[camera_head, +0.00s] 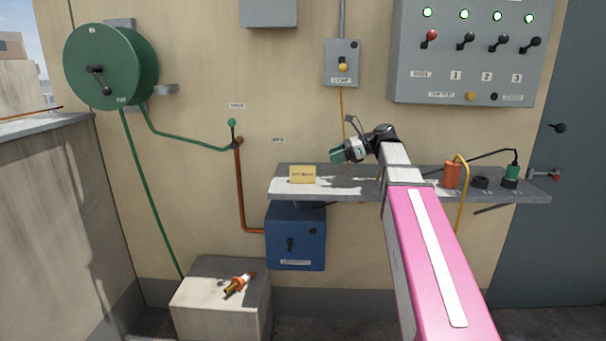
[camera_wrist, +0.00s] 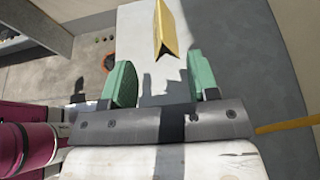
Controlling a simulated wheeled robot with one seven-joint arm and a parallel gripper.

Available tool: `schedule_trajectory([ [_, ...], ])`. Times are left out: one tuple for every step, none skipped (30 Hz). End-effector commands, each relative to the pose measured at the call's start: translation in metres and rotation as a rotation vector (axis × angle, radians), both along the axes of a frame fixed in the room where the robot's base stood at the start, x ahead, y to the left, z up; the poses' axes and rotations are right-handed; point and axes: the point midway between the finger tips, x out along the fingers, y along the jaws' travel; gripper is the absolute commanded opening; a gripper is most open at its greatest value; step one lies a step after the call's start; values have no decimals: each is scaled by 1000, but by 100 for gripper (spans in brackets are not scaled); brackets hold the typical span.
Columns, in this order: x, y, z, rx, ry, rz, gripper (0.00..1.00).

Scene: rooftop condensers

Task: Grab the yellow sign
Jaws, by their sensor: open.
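The yellow sign (camera_head: 302,174) stands upright near the left end of the grey shelf (camera_head: 350,190), with small dark lettering on its face. In the wrist view the sign (camera_wrist: 170,30) shows as a folded, tent-like yellow piece beyond the fingertips, a little right of the middle between them. My gripper (camera_head: 338,156) is to the right of the sign and a little higher, apart from it. In the wrist view my gripper (camera_wrist: 160,82) has its two green fingers spread wide with nothing between them.
An orange cylinder (camera_head: 452,174), a dark ring (camera_head: 480,182) and a green-topped plug (camera_head: 511,175) are on the shelf's right part. A grey box with a yellow button (camera_head: 342,64) hangs above the shelf. A blue box (camera_head: 296,240) is below. Shelf space between sign and arm looks clear.

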Motion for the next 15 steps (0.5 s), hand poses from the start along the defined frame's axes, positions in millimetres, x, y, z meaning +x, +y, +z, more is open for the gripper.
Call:
schedule_trajectory([
  [0,4,-2,0,1,2,55],
  [0,7,-3,0,1,2,55],
  [0,12,-5,0,1,2,55],
  [0,16,-6,0,1,2,55],
  [0,19,-8,0,1,2,55],
  [0,25,-10,0,1,2,55],
  [0,30,-12,0,0,2,55],
  [0,34,-14,0,0,2,55],
  [1,39,-16,0,-1,1,55],
  [1,42,-17,0,-1,1,55],
  [1,45,-18,0,-1,1,55],
  [1,48,-20,0,-1,1,55],
  [1,49,-20,0,-1,1,55],
  [2,50,-21,0,-1,0,55],
  [2,52,-22,0,-1,0,55],
])
